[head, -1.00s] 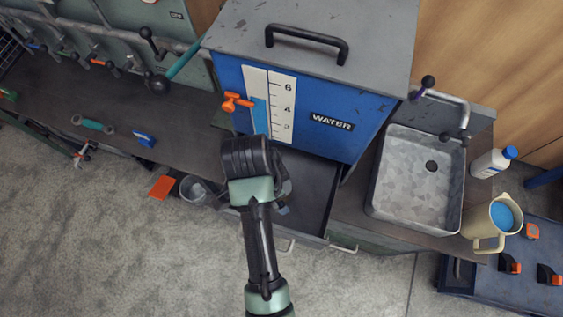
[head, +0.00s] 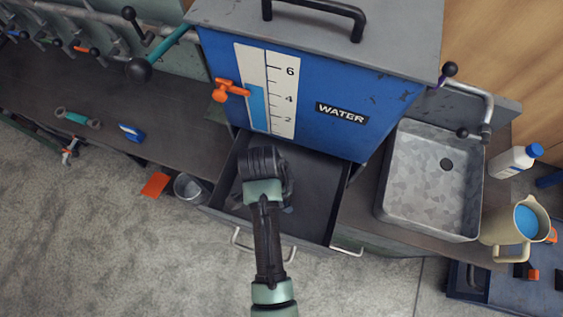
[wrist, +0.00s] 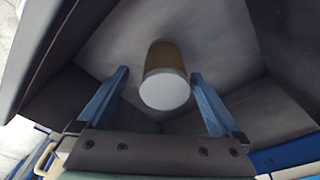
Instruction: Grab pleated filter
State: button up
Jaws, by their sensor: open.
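The pleated filter (wrist: 165,78), a short cylinder with a brown side and a white round end, lies inside the open drawer in the wrist view. My gripper (wrist: 160,73) is open, with its two blue fingers apart to the left and right of the filter. The filter shows in the gap between the fingers, with room on both sides. I cannot tell how far beyond or between the fingertips it is. In the head view my arm reaches over the open drawer (head: 322,205) and hides the filter and the fingers.
The drawer's dark walls surround my gripper. The blue water tank (head: 352,90) stands above and behind the drawer. A metal sink (head: 430,190) is to the right, with a jug (head: 507,228) and a white bottle (head: 514,161) beside it. A bucket (head: 190,187) stands on the floor at left.

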jog(key=f, duration=0.3)
jog(key=w+f, duration=0.1)
jog(key=f, duration=0.1)
jog(key=shift+d+b, duration=0.3)
jog(key=shift+d, duration=0.1)
jog(key=shift+r, duration=0.1)
jog(key=c, duration=1.5)
